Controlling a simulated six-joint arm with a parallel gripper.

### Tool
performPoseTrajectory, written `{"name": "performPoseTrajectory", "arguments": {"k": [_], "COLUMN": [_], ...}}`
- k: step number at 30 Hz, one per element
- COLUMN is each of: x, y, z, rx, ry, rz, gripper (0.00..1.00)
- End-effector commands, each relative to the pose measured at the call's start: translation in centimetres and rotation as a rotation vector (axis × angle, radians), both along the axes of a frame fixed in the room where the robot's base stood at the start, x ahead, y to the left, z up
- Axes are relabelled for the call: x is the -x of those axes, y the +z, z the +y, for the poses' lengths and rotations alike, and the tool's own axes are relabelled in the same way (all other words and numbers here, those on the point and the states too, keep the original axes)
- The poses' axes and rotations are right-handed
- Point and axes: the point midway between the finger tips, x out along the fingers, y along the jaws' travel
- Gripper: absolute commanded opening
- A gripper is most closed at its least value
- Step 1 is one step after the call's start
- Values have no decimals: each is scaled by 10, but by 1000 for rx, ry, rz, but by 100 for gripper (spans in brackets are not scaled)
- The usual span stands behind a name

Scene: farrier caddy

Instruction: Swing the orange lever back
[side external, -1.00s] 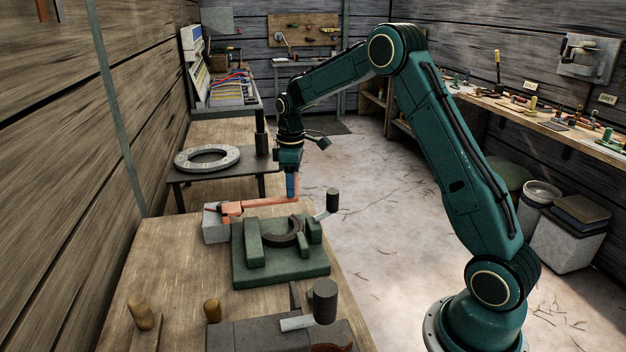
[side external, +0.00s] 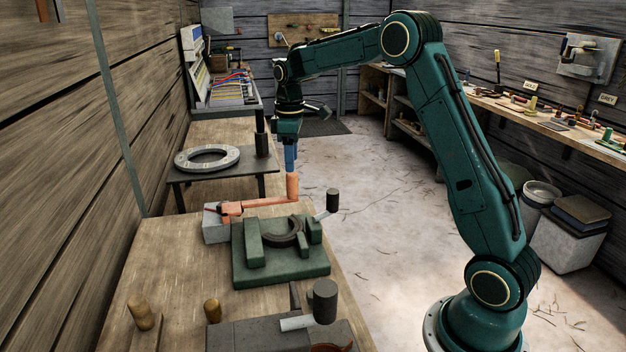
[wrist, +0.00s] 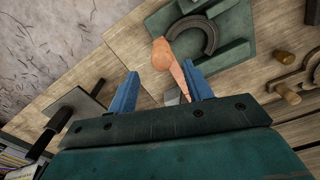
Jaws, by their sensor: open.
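The orange lever (side external: 262,202) reaches right from a grey block (side external: 215,230) on the wooden bench, with an upright orange grip (side external: 292,186) at its right end. My gripper (side external: 290,168) points down just above this grip, its blue fingers apart from each other. In the wrist view the orange lever (wrist: 178,75) passes between the open fingers of my gripper (wrist: 158,82), with its round grip end (wrist: 161,54) just beyond the fingertips. Nothing is held. Any gap between the fingertips and the grip is too small to judge.
A green fixture (side external: 280,272) with a dark curved piece (side external: 284,234) stands close in front of the lever. A dark cylinder on a pale arm (side external: 333,200) stands to its right. A low table (side external: 230,171) with a grey ring (side external: 207,158) lies behind.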

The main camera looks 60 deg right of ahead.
Motion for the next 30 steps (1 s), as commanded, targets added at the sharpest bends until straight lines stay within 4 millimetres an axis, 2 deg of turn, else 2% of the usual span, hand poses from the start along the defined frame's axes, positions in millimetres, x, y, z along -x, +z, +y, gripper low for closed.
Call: {"name": "performPoseTrajectory", "arguments": {"k": [6,12,18,30], "x": [0,0,0,0], "y": [37,57,64,64], "z": [0,-1,0,0], "rx": [2,1,1,0], "ry": [-1,-2,-2,-2], "rz": [-3,-2,0,0], "gripper": [50,50,50,50]}}
